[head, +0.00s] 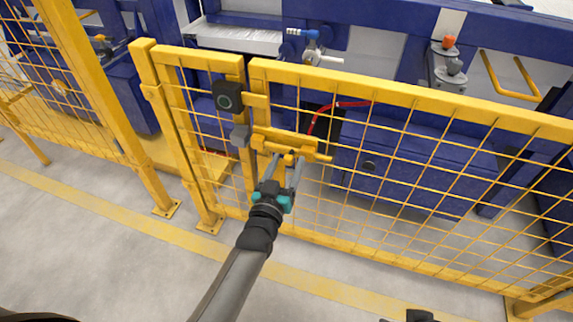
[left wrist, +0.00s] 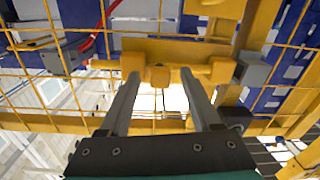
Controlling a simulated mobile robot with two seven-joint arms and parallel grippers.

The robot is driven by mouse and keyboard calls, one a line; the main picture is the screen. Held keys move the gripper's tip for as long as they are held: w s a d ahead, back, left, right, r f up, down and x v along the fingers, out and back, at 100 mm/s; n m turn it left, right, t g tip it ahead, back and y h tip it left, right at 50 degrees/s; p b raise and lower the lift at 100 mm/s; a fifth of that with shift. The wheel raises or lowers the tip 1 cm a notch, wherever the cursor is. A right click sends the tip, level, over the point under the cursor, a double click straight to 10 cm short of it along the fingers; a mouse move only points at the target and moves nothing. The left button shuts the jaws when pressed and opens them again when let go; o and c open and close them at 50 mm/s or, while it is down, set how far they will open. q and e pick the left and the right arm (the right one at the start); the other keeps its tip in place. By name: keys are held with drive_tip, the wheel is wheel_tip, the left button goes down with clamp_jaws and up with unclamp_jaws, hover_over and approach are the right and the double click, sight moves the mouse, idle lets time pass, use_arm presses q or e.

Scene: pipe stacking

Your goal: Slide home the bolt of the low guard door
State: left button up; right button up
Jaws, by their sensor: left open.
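The low guard door (head: 420,105) is a yellow frame with wire mesh. At its left edge is a yellow bolt housing (head: 285,138), with the bolt rod (head: 323,158) sticking out to the right. A small yellow bolt knob (left wrist: 160,76) hangs below the housing. A grey keeper block (head: 240,135) sits on the post to the left; it also shows at the right in the left wrist view (left wrist: 250,73). My left gripper (head: 285,170) is open, its fingers on either side of the knob, with gaps. I cannot tell whether the rod enters the keeper.
A narrow mesh panel (head: 205,120) and yellow posts stand to the left. Blue machinery (head: 420,170) and a red hose (head: 340,104) are behind the mesh.

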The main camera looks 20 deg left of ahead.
use_arm(q)
clamp_jaws()
idle(0.3)
idle(1.0)
